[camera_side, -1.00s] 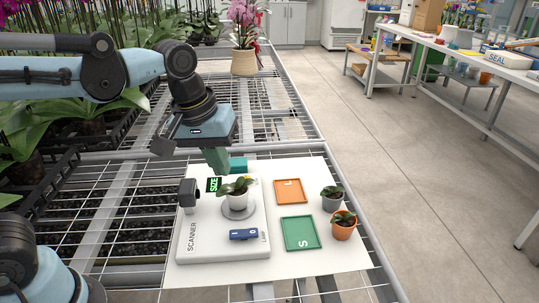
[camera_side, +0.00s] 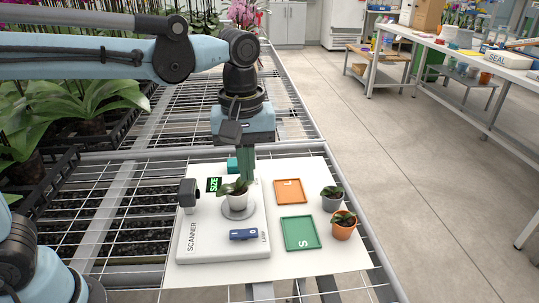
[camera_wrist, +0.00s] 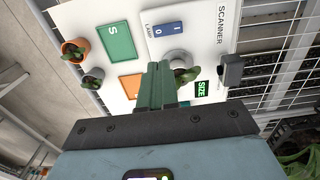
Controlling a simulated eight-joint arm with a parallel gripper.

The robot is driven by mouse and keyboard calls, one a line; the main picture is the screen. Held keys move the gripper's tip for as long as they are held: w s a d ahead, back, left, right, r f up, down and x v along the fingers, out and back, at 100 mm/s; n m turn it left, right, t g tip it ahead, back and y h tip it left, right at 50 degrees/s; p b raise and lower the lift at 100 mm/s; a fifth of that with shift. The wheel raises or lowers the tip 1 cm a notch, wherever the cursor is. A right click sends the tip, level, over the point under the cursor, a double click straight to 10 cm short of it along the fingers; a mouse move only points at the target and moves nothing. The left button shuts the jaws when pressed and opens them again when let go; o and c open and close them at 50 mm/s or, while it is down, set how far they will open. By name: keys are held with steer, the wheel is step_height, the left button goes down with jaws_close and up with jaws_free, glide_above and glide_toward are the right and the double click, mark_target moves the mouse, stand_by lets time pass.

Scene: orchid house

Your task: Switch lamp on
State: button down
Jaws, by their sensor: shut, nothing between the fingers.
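The lamp switch (camera_side: 244,234) is a blue rocker marked I and O near the front of the white scanner (camera_side: 222,249); it also shows in the wrist view (camera_wrist: 168,29), beside the word LAMP. I cannot tell which side is pressed. My gripper (camera_side: 247,182) is shut and empty, pointing down just behind the potted plant, above and behind the switch. In the wrist view its green fingers (camera_wrist: 157,85) are together and partly hide the pot.
A green SIZE display (camera_side: 213,185) and a dark scanner head (camera_side: 188,193) stand at the scanner's left and back. An orange tray (camera_side: 290,192), a green S tray (camera_side: 300,233), a grey pot (camera_side: 331,201) and an orange pot (camera_side: 343,231) are on the right.

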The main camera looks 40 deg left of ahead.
mark_target(252, 231)
step_height(252, 231, down, 14)
steer(key=shift+r, duration=0.2)
stand_by(0.4)
steer(key=shift+w+d+f, duration=0.1)
steer(key=shift+f, duration=0.1)
stand_by(0.3)
steer(key=shift+s+a+r, duration=0.35)
steer(key=shift+s+a, duration=0.15)
stand_by(0.5)
step_height(252, 231, up, 14)
steer(key=w+d, duration=0.2)
steer(key=shift+f, duration=0.15)
stand_by(0.3)
steer(key=shift+a, duration=0.1)
